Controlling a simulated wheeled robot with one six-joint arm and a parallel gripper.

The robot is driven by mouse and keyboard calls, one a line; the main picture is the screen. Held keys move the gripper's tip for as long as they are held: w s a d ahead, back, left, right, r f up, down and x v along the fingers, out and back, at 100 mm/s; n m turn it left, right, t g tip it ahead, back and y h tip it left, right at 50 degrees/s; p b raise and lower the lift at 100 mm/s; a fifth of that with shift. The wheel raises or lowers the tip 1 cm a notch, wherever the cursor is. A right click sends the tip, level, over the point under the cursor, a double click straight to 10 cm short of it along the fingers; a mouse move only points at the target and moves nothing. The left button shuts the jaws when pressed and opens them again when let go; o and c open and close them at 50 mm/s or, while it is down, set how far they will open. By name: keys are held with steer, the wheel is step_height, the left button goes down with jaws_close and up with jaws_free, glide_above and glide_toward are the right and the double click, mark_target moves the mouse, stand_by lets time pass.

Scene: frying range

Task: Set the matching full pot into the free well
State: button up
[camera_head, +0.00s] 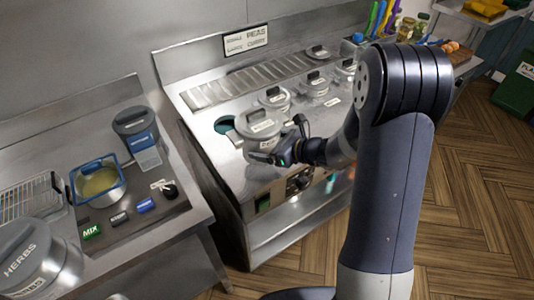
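A steel range top (207,105) in the middle holds several lidded metal pots with dark handles. A dark teal round opening (224,125) at its left shows no pot in it and looks like a free well. A larger labelled pot (259,135) stands out just right of the opening, near the front edge. My gripper (276,152) is at this pot's right front side, close to or touching it. The fingers are small and partly lost against the pot, so their grip is unclear. Smaller lidded pots (274,98) and (313,85) sit behind. The label writing is too small to read.
A sign (245,40) with PEAS and CURRY lines hangs behind the range. The left counter holds a blue-rimmed pan (97,182), a grey lidded container (134,123), a HERBS pot (35,262) and small labelled blocks. Bottles and jars (405,28) stand at the back right.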

steer(key=shift+f, duration=2)
steer(key=shift+f, duration=0.15)
steer(key=o, duration=1.5)
steer(key=shift+c, duration=0.2)
steer(key=b+v, duration=0.1)
steer(key=v, duration=1.1)
